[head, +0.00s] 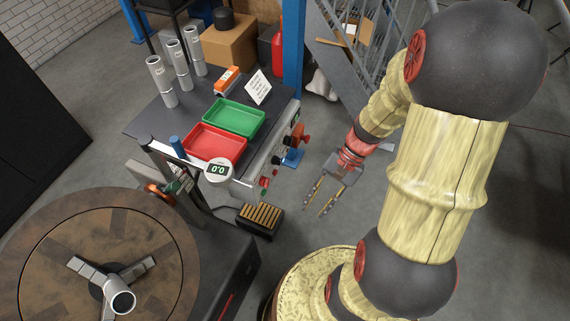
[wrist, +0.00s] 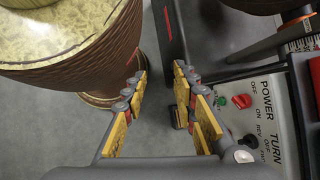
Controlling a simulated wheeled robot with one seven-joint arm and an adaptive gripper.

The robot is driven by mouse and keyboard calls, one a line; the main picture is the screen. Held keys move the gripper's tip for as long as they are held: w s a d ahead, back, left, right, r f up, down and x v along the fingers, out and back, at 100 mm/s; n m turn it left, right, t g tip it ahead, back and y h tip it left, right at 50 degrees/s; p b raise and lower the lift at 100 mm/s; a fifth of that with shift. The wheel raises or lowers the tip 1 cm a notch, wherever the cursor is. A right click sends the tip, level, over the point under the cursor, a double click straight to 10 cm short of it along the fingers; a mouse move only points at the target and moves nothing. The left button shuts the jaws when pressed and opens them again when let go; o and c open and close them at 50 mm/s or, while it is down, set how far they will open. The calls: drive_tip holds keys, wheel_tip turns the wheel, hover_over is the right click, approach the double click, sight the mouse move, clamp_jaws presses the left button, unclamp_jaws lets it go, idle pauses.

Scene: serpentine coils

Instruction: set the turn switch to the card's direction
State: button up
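A white card (head: 259,87) with lines of small text stands on the bench top behind the green tray; I cannot read it. The control panel (wrist: 266,103) is at the right of the wrist view, labelled POWER (OFF, ON) and TURN (REV, OFF and a partly hidden label). The turn switch (wrist: 249,141) is a small dark knob by the TURN label, partly behind my right finger; its setting cannot be told. My gripper (head: 314,205) is open and empty, in the air to the right of the panel in the head view. Its fingers (wrist: 160,72) are spread apart in the wrist view.
Red (head: 218,147) and green (head: 235,118) trays lie on the bench. A slotted block (head: 260,215) is below. A round table (head: 60,235) stands at left. Open floor surrounds my gripper.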

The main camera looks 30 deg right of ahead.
wheel_tip(320, 180, down, 7)
drive_tip(key=w+a+m+t+y+b, duration=0.1)
drive_tip(key=w+a+m+t+y, duration=0.15)
drive_tip(key=m+y, duration=0.3)
drive_tip(key=m+t+h+b, duration=0.1)
drive_tip(key=m+t, duration=1.1)
drive_tip(key=t, duration=0.1)
approach(280, 160)
drive_tip(key=shift+f+b+x, duration=0.2)
drive_tip(key=shift+b+x, duration=0.55)
drive_tip(key=shift+x, duration=3.35)
drive_tip(key=shift+w+d, duration=0.1)
drive_tip(key=shift+d, duration=0.05)
drive_tip(key=shift+c, duration=1.3)
drive_tip(key=c, duration=0.4)
clamp_jaws()
